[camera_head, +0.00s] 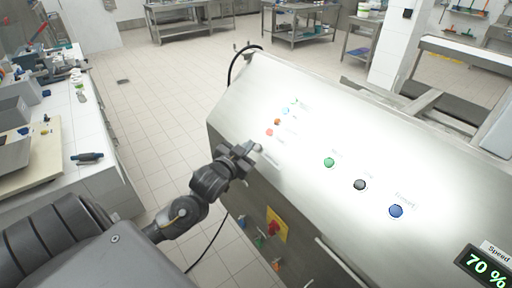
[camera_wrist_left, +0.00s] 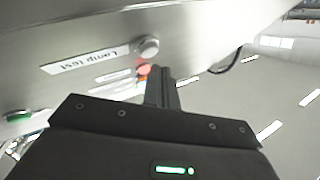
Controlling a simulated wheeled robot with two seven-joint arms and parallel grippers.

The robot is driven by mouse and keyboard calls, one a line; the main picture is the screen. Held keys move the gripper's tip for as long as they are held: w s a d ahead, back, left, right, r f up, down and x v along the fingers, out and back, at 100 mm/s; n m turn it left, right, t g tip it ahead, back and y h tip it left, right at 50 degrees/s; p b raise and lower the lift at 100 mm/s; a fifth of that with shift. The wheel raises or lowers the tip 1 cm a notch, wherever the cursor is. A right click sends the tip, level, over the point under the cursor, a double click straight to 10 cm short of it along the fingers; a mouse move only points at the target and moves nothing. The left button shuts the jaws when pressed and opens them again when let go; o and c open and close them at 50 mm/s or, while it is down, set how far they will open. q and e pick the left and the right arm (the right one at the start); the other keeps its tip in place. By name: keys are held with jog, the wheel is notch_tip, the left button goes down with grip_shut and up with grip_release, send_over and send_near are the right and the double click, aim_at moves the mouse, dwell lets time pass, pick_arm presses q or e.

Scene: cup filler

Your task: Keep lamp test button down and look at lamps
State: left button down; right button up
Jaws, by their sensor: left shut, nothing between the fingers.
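The lamp test button (camera_wrist_left: 147,47) is a round grey-white button beside a label reading "Lamp test" in the left wrist view. It also shows in the head view (camera_head: 257,147), at the panel's left edge. My left gripper (camera_head: 247,153) is shut and empty, its tips close to the button. In the left wrist view the fingers (camera_wrist_left: 161,85) point toward the panel just below the button; I cannot tell whether they touch it. The red lamp (camera_head: 269,132) glows, and the orange lamp (camera_head: 277,121), blue lamp (camera_head: 285,111) and green lamp (camera_head: 294,103) sit in a row beyond it.
The sloped steel panel (camera_head: 310,125) carries a green button (camera_head: 329,162), a black button (camera_head: 360,184) and a blue button (camera_head: 396,211). A speed display (camera_head: 487,266) reads 70 %. A red-and-yellow switch (camera_head: 276,225) is on the front. A cluttered bench (camera_head: 95,150) stands left; tiled floor lies between.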

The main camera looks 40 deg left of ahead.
pick_arm(q)
jog(key=shift+w+f, duration=0.15)
jog(key=shift+w+f, duration=0.1)
jog(key=shift+f, duration=0.05)
jog(key=shift+w+d+f, duration=0.15)
jog(key=shift+w+f, duration=0.15)
jog(key=shift+f, duration=0.1)
dwell(1.3)
jog(key=shift+r, duration=0.1)
jog(key=shift+s+a+r+p, duration=0.2)
jog(key=shift+s+r+p, duration=0.35)
jog(key=shift+p, duration=0.35)
